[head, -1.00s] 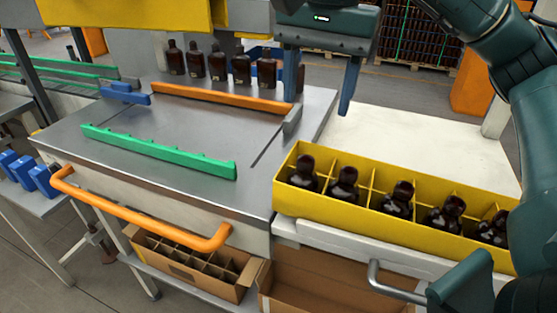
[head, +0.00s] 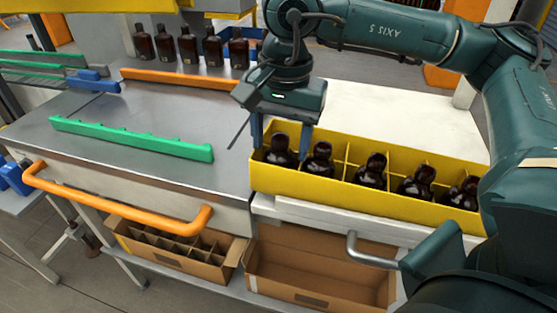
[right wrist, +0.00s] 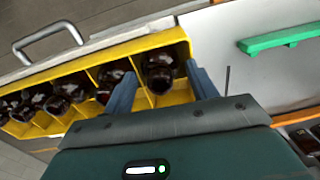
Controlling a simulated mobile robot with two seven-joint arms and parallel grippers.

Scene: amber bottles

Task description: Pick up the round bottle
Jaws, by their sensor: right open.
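Several dark amber bottles with round bodies stand in a row in the yellow divided crate. The leftmost round bottle (head: 278,152) is in the crate's left end cell. My right gripper (head: 280,138) is open and points down over it, one finger on either side of its top. In the right wrist view this bottle (right wrist: 159,72) shows between the two spread fingers of the gripper (right wrist: 161,84). I cannot tell whether a finger touches it. A second round bottle (head: 319,160) stands just right of the gripper. My left gripper is not in view.
The yellow crate (head: 380,208) has thin dividers close to the fingers. Several flatter amber bottles (head: 188,45) stand at the back. A green rail (head: 130,138) and an orange rail (head: 185,79) lie on the grey table. Cardboard boxes (head: 315,280) are below. The white surface behind the crate is clear.

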